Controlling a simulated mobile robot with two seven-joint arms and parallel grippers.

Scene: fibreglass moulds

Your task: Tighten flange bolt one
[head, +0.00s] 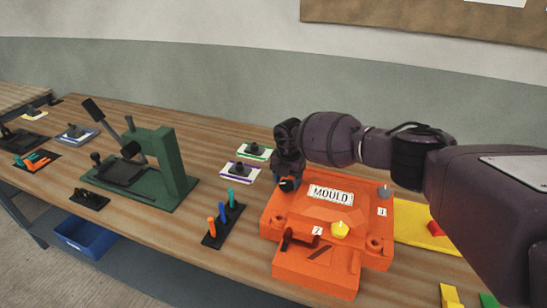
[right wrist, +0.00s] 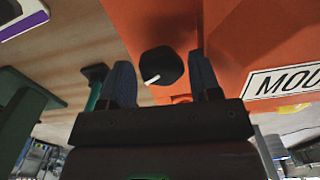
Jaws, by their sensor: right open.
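The orange mould (head: 283,220) sits on the bench with a white MOULD label (head: 331,194). A black round bolt knob (head: 287,185) is at its back left corner. In the right wrist view this knob (right wrist: 161,66) bears a white pointer line. My right gripper (head: 288,177) is over that corner, its two fingers (right wrist: 160,75) open on either side of the knob, with gaps visible. A grey knob (head: 385,191) and a yellow knob (head: 340,229) are also on the mould. Small number tags stand near them; I cannot read a tag by the black knob. My left gripper is out of view.
A rack of coloured pegs (head: 222,237) stands left of the mould, and a green press (head: 170,165) farther left. Two small trays (head: 240,172) (head: 255,152) lie behind. A yellow mat (head: 415,232) is to the right.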

